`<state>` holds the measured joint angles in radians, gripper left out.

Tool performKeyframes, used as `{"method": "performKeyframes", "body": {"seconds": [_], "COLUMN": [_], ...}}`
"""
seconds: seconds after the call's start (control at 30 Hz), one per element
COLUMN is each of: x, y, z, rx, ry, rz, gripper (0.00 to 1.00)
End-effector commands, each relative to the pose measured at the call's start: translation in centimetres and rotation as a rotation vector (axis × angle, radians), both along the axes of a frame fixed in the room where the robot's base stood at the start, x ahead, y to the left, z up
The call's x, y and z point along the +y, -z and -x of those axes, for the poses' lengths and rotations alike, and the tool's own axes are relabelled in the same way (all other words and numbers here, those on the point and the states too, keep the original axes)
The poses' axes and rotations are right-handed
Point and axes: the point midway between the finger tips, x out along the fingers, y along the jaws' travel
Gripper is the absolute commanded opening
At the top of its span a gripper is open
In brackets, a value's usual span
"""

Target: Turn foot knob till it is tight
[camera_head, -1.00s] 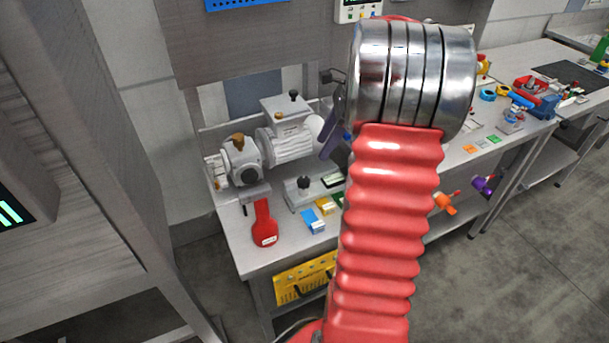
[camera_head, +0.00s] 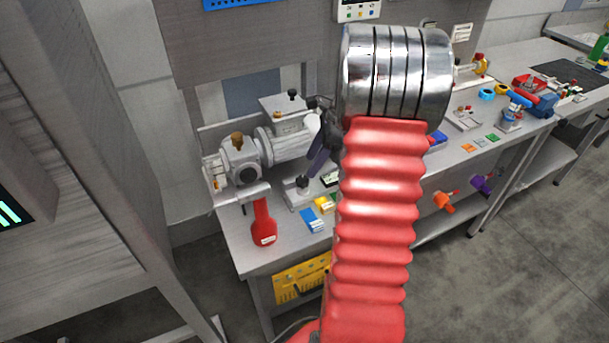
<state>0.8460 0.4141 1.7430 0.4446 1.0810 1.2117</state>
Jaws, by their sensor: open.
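A black knob (camera_head: 302,182) stands on a metal foot block (camera_head: 297,197) on the bench, below the grey machine (camera_head: 283,143). It looks like the foot knob; how tight it is cannot be seen. A second black knob (camera_head: 292,94) sits on the box on top of the machine. My gripper (camera_head: 318,157) shows as dark, purplish fingers left of my red arm, beside the machine's right end and above the foot knob. It is open and appears empty. My arm's metal wrist hides part of it and of the bench behind.
A red labelled handle (camera_head: 263,224) lies at the bench's front left, with blue (camera_head: 313,221) and yellow (camera_head: 324,205) blocks beside it. A yellow panel (camera_head: 301,280) hangs below. Several tools and a blue vise (camera_head: 543,104) stand further right. Floor at right is clear.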

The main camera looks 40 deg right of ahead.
Motion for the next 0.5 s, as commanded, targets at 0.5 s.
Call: {"method": "performKeyframes", "body": {"seconds": [0.5], "x": [1.9], "y": [5.8], "z": [-1.6], "rx": [-0.001], "ry": [0.0], "rz": [-0.001], "gripper": [0.5]}}
